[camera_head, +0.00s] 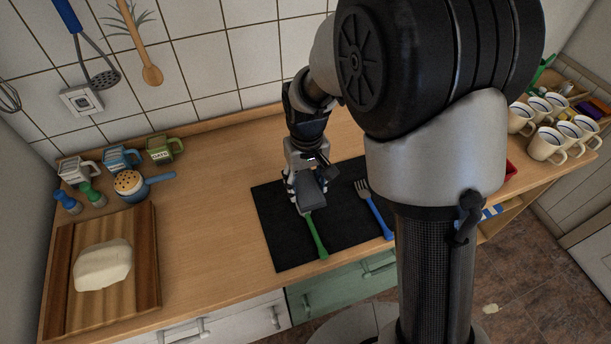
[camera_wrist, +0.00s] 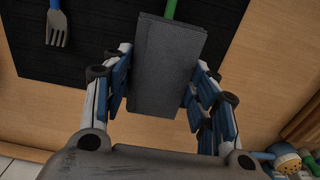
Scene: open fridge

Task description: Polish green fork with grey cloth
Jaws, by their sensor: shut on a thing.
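The green fork (camera_head: 316,236) lies on a black mat (camera_head: 274,226) on the counter. Its handle shows, and its head is hidden under the grey cloth (camera_head: 308,194). In the wrist view the grey cloth (camera_wrist: 166,68) is a folded block between my fingers, with a bit of the green handle (camera_wrist: 169,9) beyond it. My gripper (camera_head: 305,188) points down over the fork's head end and is shut on the cloth; it also shows in the wrist view (camera_wrist: 158,92). The cloth overlaps the fork in view; I cannot tell whether they touch.
A blue fork (camera_head: 376,210) lies on the mat to the right. A cutting board with dough (camera_head: 102,265), a blue-handled shaker (camera_head: 130,186) and several canisters stand left. Several mugs (camera_head: 546,145) stand far right. The counter between board and mat is clear.

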